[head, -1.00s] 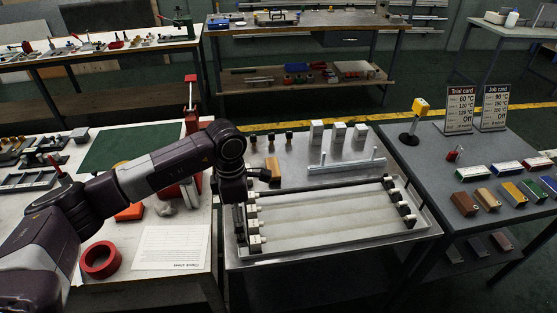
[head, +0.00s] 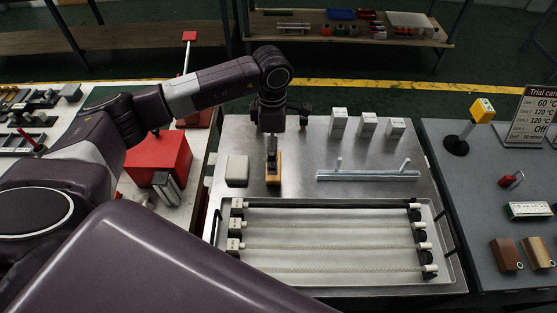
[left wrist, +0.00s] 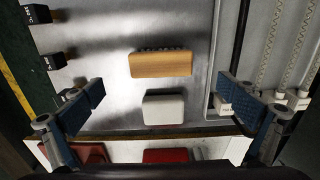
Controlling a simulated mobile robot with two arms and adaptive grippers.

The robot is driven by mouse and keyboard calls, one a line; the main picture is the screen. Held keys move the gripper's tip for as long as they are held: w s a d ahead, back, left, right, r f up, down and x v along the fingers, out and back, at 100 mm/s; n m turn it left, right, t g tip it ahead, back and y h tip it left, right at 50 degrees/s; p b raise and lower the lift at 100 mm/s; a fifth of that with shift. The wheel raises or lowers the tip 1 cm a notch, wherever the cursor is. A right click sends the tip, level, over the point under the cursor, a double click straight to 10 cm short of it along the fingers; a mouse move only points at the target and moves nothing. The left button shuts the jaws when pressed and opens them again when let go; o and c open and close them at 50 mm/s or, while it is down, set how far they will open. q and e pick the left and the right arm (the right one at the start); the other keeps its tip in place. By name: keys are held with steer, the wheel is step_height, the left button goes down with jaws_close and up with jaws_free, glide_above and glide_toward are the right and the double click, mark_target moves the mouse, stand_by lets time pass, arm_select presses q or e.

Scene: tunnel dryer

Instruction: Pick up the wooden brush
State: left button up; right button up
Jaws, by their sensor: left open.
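The wooden brush (head: 273,170) is a small yellow-brown block on the metal table, behind the roller tray. In the left wrist view the brush (left wrist: 160,64) lies across the picture with dark bristles along its far edge. My left gripper (head: 271,150) points down over the brush in the head view and partly covers it. In the left wrist view the gripper (left wrist: 160,101) is open, with its fingers wide apart on either side and nothing between them held. I cannot tell its exact height above the brush. My right gripper is not in view.
A white block (head: 237,170) stands just left of the brush. A metal rail (head: 368,176) and white boxes (head: 367,124) stand to the right. A red box (head: 160,158) sits on the left table.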

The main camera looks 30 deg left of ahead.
arm_select(q)
steer(key=shift+s+f, duration=0.15)
steer(key=shift+f, duration=0.4)
steer(key=shift+f+p, duration=0.35)
step_height(320, 180, down, 5)
steer(key=shift+r+p, duration=0.1)
steer(key=shift+p, duration=0.7)
steer(key=c, duration=1.3)
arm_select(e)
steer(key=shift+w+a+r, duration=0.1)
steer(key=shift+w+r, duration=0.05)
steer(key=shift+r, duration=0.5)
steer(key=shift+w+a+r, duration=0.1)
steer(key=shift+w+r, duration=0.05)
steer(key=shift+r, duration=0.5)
